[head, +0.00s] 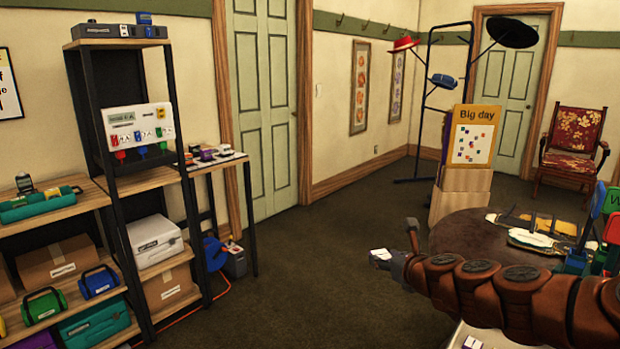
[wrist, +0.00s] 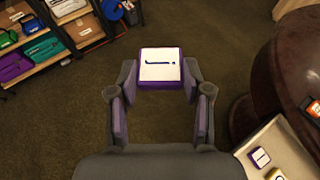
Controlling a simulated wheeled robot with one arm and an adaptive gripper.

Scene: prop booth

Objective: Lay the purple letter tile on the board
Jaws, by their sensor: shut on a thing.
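My gripper (wrist: 160,84) is shut on the purple letter tile (wrist: 160,66), holding its sides between the two fingers. The tile has a white face with a dark blue hooked mark, and purple edges. In the head view my gripper (head: 393,260) holds the small tile (head: 380,254) in the air over the floor, left of the round dark table. A white tray or board (wrist: 247,157) shows at the lower right of the wrist view with purple-edged and yellow-edged tiles on it. I cannot tell if this is the task's board. The tile is apart from it.
A round dark table (head: 460,232) stands at the right, bearing several props. A "Big day" sign (head: 472,140) and a hat stand (head: 425,125) are behind it. Shelves (head: 150,180) with boxes and cases line the left. The floor between (head: 310,250) is clear.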

